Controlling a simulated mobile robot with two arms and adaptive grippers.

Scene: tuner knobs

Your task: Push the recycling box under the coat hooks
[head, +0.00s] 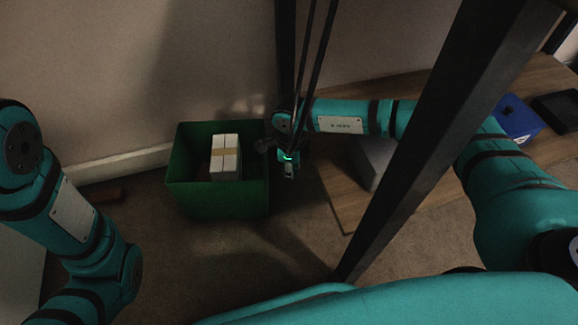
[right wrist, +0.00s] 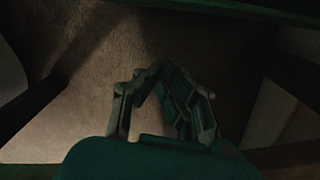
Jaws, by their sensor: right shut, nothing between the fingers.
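The recycling box (head: 216,201) is a green open box on the carpet near the wall in the head view. It holds a white block-like bundle (head: 225,158) with a tan band. My right gripper (head: 289,175) is just to the right of the box, pointing down, shut and empty. I cannot tell whether it touches the box. In the right wrist view my gripper's fingers (right wrist: 166,85) show over the carpet, with a dark green edge (right wrist: 210,10) along the top. My left arm shows at the left of the head view, but its gripper does not. No coat hooks are visible.
A wooden desk (head: 420,90) stands to the right, with a blue box (head: 517,119) and a dark tray (head: 558,110) on it. A dark brown block (head: 102,196) lies on the floor by the skirting board. Carpet in front of the box is clear.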

